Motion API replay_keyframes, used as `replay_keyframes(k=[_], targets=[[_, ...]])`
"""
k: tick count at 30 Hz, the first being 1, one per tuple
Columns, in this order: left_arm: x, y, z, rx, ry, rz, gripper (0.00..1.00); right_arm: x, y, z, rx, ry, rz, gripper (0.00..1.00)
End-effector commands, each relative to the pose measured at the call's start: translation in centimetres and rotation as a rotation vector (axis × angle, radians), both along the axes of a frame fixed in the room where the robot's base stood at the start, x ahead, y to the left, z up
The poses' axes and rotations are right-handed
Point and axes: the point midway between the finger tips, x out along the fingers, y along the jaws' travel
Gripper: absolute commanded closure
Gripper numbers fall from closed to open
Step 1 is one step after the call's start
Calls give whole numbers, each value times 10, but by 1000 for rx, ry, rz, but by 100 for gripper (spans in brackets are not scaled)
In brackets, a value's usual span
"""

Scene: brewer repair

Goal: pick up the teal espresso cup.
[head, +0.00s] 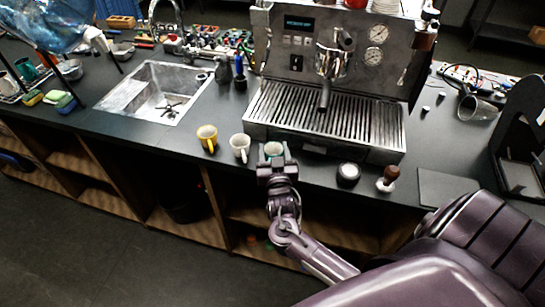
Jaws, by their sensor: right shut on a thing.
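The teal espresso cup (274,149) is at the counter's front edge, in front of the espresso machine's left corner. My right gripper (276,162) reaches up to it from below and is shut on it. The gripper hides the lower part of the cup, so I cannot tell whether it touches the counter. A white cup (240,148) stands just to its left, and a yellow cup (207,138) stands further left. My left gripper is not in view.
The espresso machine (325,120) stands close behind the cup. A sink (158,92) is at the left. Open shelves lie below the counter.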

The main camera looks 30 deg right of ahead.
Motion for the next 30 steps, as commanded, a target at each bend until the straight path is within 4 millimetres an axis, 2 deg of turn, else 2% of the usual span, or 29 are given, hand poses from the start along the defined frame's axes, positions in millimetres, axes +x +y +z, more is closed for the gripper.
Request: replay_keyframes(k=[8, 14, 17, 24, 30], targets=[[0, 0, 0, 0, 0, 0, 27, 0, 0, 3, 0, -1, 0, 77], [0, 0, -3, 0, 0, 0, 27, 0, 0, 25, 1, -4, 0, 77], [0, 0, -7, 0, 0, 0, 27, 0, 0, 49, 2, -9, 1, 77], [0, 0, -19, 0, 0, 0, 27, 0, 0, 121, 2, -9, 1, 77], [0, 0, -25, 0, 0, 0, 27, 0, 0, 169, 1, -6, 1, 77]])
